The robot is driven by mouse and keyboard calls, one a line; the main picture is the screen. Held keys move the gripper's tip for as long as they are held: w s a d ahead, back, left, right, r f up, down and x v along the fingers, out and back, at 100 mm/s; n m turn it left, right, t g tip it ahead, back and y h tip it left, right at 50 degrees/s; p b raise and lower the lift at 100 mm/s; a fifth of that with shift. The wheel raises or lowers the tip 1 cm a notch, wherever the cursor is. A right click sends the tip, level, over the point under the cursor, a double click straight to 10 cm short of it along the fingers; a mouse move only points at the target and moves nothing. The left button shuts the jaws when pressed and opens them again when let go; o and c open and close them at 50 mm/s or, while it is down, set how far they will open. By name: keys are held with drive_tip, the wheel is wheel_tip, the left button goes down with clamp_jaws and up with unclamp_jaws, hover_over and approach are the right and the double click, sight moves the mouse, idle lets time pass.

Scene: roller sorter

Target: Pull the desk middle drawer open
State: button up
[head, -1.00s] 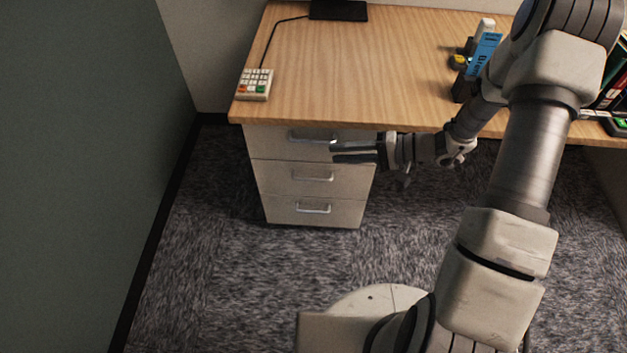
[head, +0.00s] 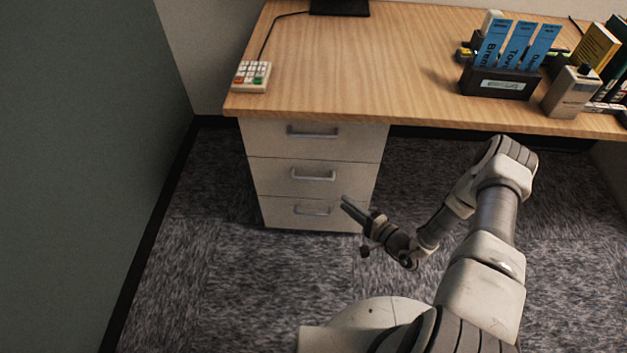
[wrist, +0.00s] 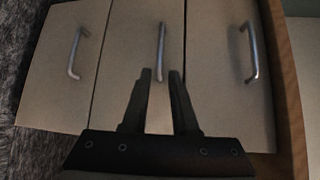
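The desk's middle drawer (head: 285,183) is shut, its light face flush with the other two. Its metal bar handle (head: 313,175) is also in the wrist view (wrist: 162,45), at the top centre. My gripper (head: 345,203) is in front of the drawer unit, to the right of the handle and lower in the head view. In the wrist view its fingers (wrist: 160,75) are parted with drawer face showing between them. They point at the middle handle, apart from it. Nothing is held.
The top drawer (head: 265,140) and bottom drawer (head: 280,212) are shut. The wooden desktop (head: 370,70) overhangs the drawers; in the wrist view its edge is at the right. A keypad (head: 252,76) lies on its left corner. A grey partition (head: 85,130) stands left. Carpet in front is clear.

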sight(314, 178)
drive_tip(key=b+x, duration=0.4)
drive_tip(key=x, duration=1.1)
drive_tip(key=shift+w+a, duration=0.15)
drive_tip(key=shift+a, duration=0.2)
clamp_jaws()
idle(0.6)
